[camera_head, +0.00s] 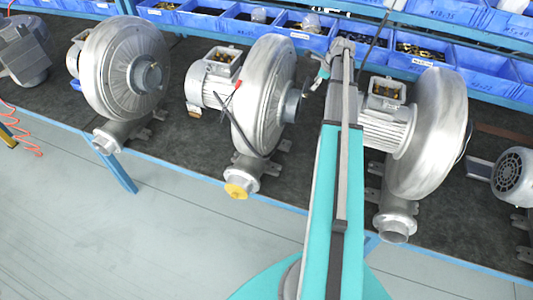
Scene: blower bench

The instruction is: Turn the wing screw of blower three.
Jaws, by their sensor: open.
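Three silver blowers stand in a row on the bench: a left one (125,68), a middle one (262,100) and a right one (437,135). No number is legible on them, so I cannot tell which is blower three. I cannot make out a wing screw on any of them. My gripper (309,86) is small and dark, at the end of my teal arm, just right of the middle blower's inlet stub (292,106). It is open and I see nothing in it. I cannot tell whether it touches the stub. My arm hides part of the bench between the middle and right blowers.
The dark bench top (180,160) has a blue front edge. Blue bins (488,72) with small parts line the back. Grey motors (22,52) and (514,177) stand at both ends. The floor in front is clear.

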